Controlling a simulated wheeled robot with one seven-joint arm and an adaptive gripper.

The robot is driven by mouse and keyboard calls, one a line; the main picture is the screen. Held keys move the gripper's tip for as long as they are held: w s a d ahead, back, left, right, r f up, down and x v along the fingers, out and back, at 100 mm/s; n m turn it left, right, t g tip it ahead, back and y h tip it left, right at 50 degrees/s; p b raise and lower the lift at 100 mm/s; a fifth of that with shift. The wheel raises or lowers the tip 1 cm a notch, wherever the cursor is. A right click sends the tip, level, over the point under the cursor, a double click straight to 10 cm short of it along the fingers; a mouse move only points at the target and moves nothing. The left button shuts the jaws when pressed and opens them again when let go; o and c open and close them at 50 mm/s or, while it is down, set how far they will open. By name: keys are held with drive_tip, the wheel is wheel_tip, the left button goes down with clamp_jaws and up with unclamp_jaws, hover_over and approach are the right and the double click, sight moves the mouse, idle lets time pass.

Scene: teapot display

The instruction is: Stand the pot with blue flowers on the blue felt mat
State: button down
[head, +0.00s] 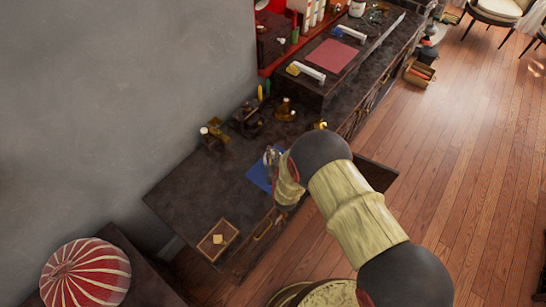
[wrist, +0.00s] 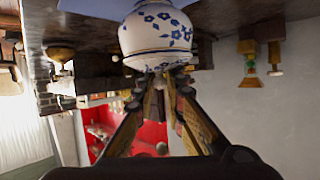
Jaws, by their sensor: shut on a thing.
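The pot with blue flowers (wrist: 155,35) is white with dark blue blossoms and fills the top middle of the wrist view, which looks upside down. My gripper (wrist: 160,72) is shut on it, with the fingertips together at a narrow part of the pot. The blue felt mat (head: 258,177) lies on the dark counter in the head view, partly hidden by my arm. A blue patch of it shows in the wrist view (wrist: 95,7). In the head view the pot (head: 271,155) shows small over the mat's far side. I cannot tell whether its base touches the mat.
A wooden tray (head: 218,240) with a small block sits at the near end of the counter (head: 190,195). Brass and dark pieces (head: 245,118) stand behind the mat. A red mat (head: 333,56) lies farther off. The counter left of the blue mat is clear.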

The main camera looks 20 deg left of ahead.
drive_tip(key=shift+f, duration=1.1)
drive_tip(key=shift+f+b, duration=0.2)
drive_tip(key=shift+b, duration=0.1)
drive_tip(key=c, duration=1.8)
unclamp_jaws()
drive_tip(key=shift+s, duration=0.1)
drive_tip(key=shift+c, duration=0.2)
drive_tip(key=shift+r, duration=0.1)
drive_tip(key=shift+r, duration=0.15)
drive_tip(key=p+v, duration=0.2)
drive_tip(key=v, duration=1)
